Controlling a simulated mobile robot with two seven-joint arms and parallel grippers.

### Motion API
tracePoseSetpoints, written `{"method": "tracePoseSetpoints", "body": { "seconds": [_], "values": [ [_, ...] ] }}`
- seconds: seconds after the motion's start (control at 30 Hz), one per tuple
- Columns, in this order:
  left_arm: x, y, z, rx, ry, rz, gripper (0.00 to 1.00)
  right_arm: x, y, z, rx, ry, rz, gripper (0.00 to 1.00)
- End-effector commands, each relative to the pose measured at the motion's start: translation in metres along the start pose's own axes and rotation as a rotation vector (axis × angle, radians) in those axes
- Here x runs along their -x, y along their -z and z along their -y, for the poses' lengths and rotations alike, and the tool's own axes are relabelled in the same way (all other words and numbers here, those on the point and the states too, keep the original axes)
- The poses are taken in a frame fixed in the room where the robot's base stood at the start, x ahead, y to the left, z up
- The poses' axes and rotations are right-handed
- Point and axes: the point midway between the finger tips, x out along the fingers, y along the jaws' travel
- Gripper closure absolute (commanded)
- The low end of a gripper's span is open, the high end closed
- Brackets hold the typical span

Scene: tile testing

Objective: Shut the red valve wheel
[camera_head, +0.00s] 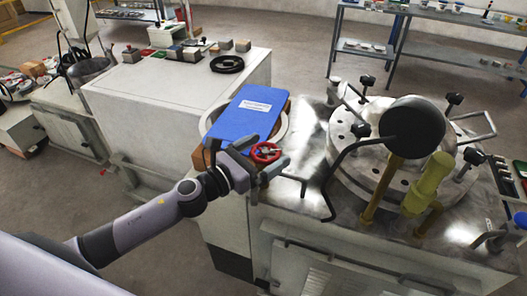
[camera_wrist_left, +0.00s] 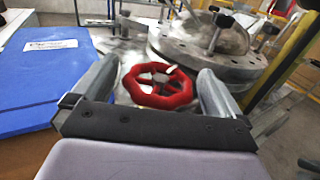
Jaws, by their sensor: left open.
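The red valve wheel (camera_head: 266,153) is a small spoked wheel near the front left corner of the metal worktop, beside the blue folder. My left gripper (camera_head: 270,163) comes in from the left and is at the wheel. In the left wrist view the red wheel (camera_wrist_left: 158,99) lies between the two spread grey fingers of my left gripper (camera_wrist_left: 160,78), one on each side. I see narrow gaps between wheel and fingers, but cannot tell if either touches. The wheel's stem is mostly hidden. My right gripper is not in view.
A blue folder (camera_head: 252,113) lies just behind the wheel; a brown block shows under it. A round bolted steel flange (camera_head: 350,165) with black-knobbed clamps, a bent black handle and yellow posts stands right. A white cabinet (camera_head: 165,95) is at left.

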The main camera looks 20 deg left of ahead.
Motion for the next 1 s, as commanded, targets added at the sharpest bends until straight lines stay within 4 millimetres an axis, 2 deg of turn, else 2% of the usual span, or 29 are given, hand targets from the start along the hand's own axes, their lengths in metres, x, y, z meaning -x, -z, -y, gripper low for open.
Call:
{"method": "tracePoseSetpoints", "body": {
  "seconds": [0.07,0.1,0.17,0.2,0.27,0.67,1.0],
  "values": [
    [0.0,0.0,0.0,0.0,0.0,0.0,0.0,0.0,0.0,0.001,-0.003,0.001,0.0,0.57],
    [0.0,0.0,0.0,0.0,0.0,0.0,0.03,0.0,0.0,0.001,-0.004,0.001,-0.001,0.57],
    [0.0,0.0,0.0,0.0,0.0,0.0,0.23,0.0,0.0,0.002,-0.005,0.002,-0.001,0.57],
    [0.0,0.0,0.0,0.001,0.0,0.0,0.36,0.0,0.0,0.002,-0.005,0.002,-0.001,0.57],
    [0.0,0.0,0.0,0.001,0.0,0.0,0.53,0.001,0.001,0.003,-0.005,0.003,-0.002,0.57],
    [0.0,0.003,-0.001,-0.001,0.054,0.001,0.53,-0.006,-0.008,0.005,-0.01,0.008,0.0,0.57],
    [-0.001,0.006,-0.003,-0.001,0.278,0.004,0.53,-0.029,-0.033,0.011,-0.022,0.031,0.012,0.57]
  ]
}}
